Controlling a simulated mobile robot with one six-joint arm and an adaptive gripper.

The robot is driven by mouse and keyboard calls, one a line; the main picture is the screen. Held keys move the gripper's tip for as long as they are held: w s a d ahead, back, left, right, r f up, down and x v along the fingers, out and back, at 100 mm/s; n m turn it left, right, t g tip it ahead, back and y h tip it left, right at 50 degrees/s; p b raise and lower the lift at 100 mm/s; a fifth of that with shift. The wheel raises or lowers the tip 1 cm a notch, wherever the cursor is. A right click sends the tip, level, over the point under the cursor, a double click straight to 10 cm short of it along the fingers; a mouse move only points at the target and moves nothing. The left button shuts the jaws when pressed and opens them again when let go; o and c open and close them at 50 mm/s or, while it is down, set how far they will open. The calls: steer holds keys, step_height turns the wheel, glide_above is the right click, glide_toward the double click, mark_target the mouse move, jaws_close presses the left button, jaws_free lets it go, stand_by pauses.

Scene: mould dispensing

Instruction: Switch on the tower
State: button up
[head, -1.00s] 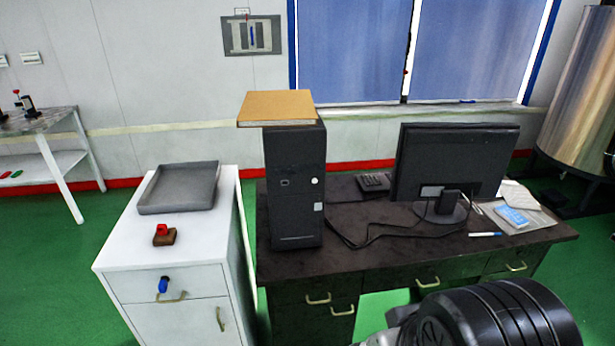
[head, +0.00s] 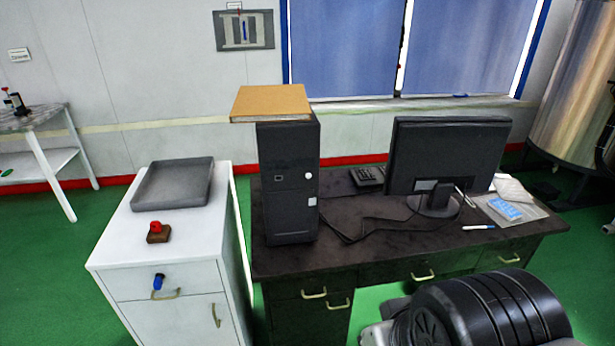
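The tower (head: 289,211) is a black computer case standing upright on the left end of the dark desk (head: 375,245). A round white button (head: 308,175) and a small light square (head: 312,201) show on its front face. A tan book or box (head: 271,103) lies on top of the tower. A black jointed part of my own arm shows at the bottom right, in front of the desk. My gripper's fingers are not in view.
A monitor (head: 449,157) stands on the desk with cables, a keypad, papers and a pen. Left of it is a white cabinet (head: 195,225) with a grey tray (head: 150,205) and a red-topped brown block (head: 158,235). Green floor is free at left.

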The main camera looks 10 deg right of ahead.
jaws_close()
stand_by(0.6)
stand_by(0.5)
